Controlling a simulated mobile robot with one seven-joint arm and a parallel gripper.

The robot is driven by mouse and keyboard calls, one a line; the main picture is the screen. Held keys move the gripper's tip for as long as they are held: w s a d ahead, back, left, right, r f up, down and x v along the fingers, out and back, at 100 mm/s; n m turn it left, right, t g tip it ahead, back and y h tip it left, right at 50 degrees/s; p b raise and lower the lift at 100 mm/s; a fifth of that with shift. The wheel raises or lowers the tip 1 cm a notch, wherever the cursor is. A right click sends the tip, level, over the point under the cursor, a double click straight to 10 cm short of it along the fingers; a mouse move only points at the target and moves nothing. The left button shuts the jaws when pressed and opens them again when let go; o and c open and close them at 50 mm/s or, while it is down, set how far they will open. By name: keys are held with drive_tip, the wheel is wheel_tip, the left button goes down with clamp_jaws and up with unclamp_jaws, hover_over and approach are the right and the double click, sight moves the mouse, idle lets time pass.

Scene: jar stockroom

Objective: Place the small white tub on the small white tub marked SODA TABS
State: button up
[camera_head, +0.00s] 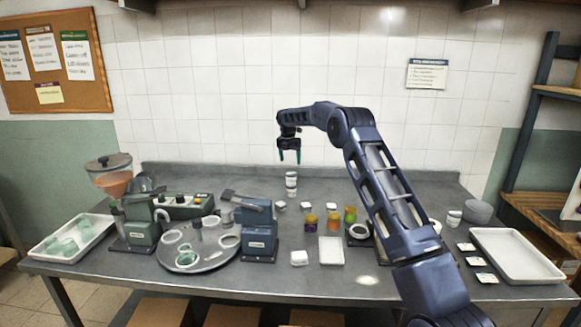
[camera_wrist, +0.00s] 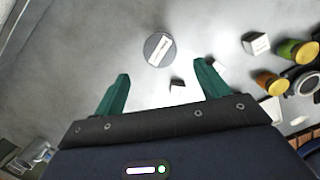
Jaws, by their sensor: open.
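A narrow white column stands on the worktop towards the back in the head view. It looks like one small white tub (camera_head: 291,177) resting upright on another small white tub (camera_head: 291,190); their lettering is too small to read. In the wrist view a round grey top with a white label (camera_wrist: 158,49) shows just beyond the fingertips, and what is under it is hidden. My gripper (camera_head: 290,157) is open and empty, pointing down above the column and apart from it. Its green fingers (camera_wrist: 162,78) also show in the wrist view.
Another small whitish jar (camera_head: 454,217) stands at the right near a grey bowl (camera_head: 477,211). Small white blocks and colourful jars (camera_head: 350,215) stand right of the column. A round tray (camera_head: 212,258) and a blue device (camera_head: 259,240) are in front. A white tray (camera_head: 515,262) lies far right.

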drive_tip(key=s+d+r+m, duration=0.3)
drive_tip(key=s+d+r, duration=0.1)
drive_tip(key=d+r, duration=0.25)
drive_tip(key=s+d+r+m, duration=0.4)
drive_tip(key=s+d+r, duration=0.1)
drive_tip(key=r, duration=0.3)
drive_tip(key=s+d+r+m+t, duration=0.1)
drive_tip(key=s+d+r+m, duration=0.4)
drive_tip(key=s, duration=0.3)
drive_tip(key=s+d+r+m, duration=0.3)
drive_tip(key=s+d+r, duration=0.1)
drive_tip(key=s+d, duration=0.4)
drive_tip(key=s+d+r+m, duration=0.2)
drive_tip(key=s+d+m, duration=0.25)
drive_tip(key=s, duration=0.65)
drive_tip(key=s+d+f+m, duration=0.3)
drive_tip(key=s+m, duration=0.1)
drive_tip(key=s, duration=0.5)
drive_tip(key=s+d+f+m+t, duration=0.1)
drive_tip(key=s+d+f+m, duration=0.2)
drive_tip(key=s, duration=0.7)
drive_tip(key=s+d+f+m+t, duration=0.1)
drive_tip(key=s+d+f+m, duration=0.2)
drive_tip(key=s, duration=0.6)
wheel_tip(320, 180, down, 2)
drive_tip(key=shift+s+d+f+m+y, duration=0.15)
drive_tip(key=shift+d+m+y, duration=0.15)
drive_tip(key=shift+m, duration=0.75)
